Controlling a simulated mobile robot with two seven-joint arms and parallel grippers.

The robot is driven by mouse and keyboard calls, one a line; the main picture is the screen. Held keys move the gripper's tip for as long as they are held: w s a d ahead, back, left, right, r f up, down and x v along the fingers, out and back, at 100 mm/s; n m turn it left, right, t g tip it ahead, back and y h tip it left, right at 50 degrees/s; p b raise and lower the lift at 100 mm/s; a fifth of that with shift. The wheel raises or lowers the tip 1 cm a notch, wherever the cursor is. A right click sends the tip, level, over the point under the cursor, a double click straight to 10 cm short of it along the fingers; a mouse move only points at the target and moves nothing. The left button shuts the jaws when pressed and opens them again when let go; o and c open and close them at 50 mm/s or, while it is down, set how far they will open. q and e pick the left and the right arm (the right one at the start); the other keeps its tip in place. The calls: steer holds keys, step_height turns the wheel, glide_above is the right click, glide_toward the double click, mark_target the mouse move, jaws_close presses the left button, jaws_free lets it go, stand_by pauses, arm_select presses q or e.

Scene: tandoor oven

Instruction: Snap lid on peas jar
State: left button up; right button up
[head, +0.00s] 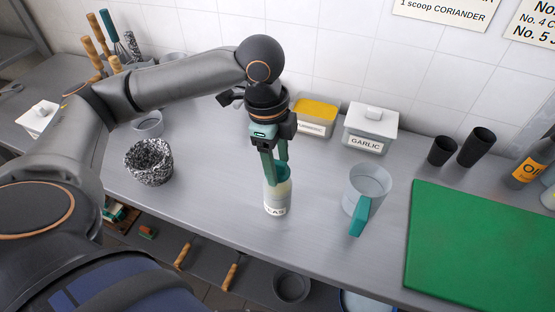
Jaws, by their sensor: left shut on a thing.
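The peas jar (277,202) stands upright on the grey counter, near the middle of the head view. It is pale and see-through, with a white label that is only partly readable. My left gripper (275,170) points down directly over the jar's mouth, with its teal fingers shut on a teal lid (284,171). The lid is at the jar's top, partly hidden by the fingers. I cannot tell whether it is seated on the rim. My right gripper is not in view.
A clear jug (368,186) with a teal handle stands right of the jar. A garlic box (370,128) and a yellow-topped box (316,117) stand behind. A speckled bowl (149,161) is at left, a green board (480,250) at right. The counter's front edge is close.

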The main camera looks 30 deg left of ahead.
arm_select(q)
steer(key=o, duration=1.4)
steer(key=shift+o, duration=0.2)
steer(key=shift+r, duration=0.1)
steer(key=shift+r, duration=3.4)
steer(key=shift+c, duration=0.2)
jaws_close()
steer(key=shift+f, duration=0.15)
